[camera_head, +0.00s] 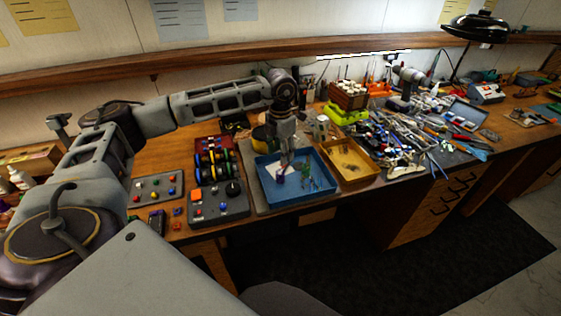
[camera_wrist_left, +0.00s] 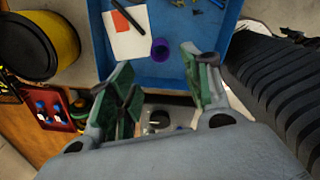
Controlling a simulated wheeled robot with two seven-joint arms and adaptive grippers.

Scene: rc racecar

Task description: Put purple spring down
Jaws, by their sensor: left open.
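The purple spring (camera_head: 279,177) is in the blue tray (camera_head: 262,193) in the head view. In the left wrist view the purple spring (camera_wrist_left: 160,50) shows as a short ring on the blue tray floor (camera_wrist_left: 185,68), beside a white and orange card (camera_wrist_left: 127,32). My left gripper (camera_head: 283,166) points down over the tray. Its green-padded fingers (camera_wrist_left: 162,82) are apart with nothing between them, and the spring lies just beyond the gap. Whether a finger touches the spring cannot be told. My right gripper is not in view.
A yellow tray (camera_head: 372,178) stands right of the blue tray. A grey button box (camera_head: 218,207) stands at left. A yellow and black round container (camera_wrist_left: 40,45) is close to the gripper in the wrist view. Many tools (camera_head: 425,125) clutter the bench at right.

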